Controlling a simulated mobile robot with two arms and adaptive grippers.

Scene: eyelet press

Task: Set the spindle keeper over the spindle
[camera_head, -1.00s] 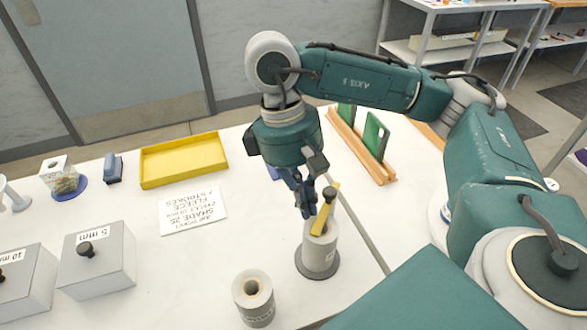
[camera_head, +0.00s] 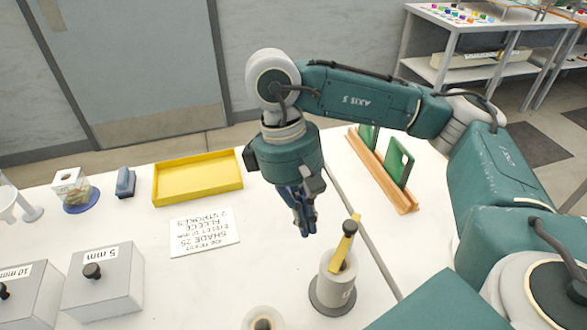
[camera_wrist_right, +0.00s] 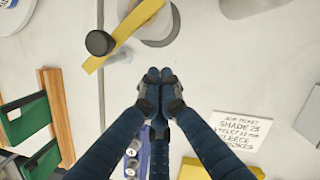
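A yellow bar with a black knob (camera_head: 344,244), which I take to be the spindle keeper, lies across the top of a grey-white cylinder (camera_head: 332,293) on a dark round base. I take the cylinder to be the spindle; the bar hides part of its top. The bar also shows in the right wrist view (camera_wrist_right: 127,32), reaching past the cylinder's rim on the knob side. My right gripper (camera_head: 305,230) is to the left of the bar, apart from it. Its fingertips (camera_wrist_right: 160,76) are together with nothing visible between them. My left gripper is not in view.
A second roll (camera_head: 263,320) stands at the front edge of view. A white text card (camera_head: 204,236), a yellow tray (camera_head: 198,178) and grey blocks with knobs (camera_head: 104,282) lie to the left. A wooden rack (camera_head: 383,172) with green plates is behind right. White table between is clear.

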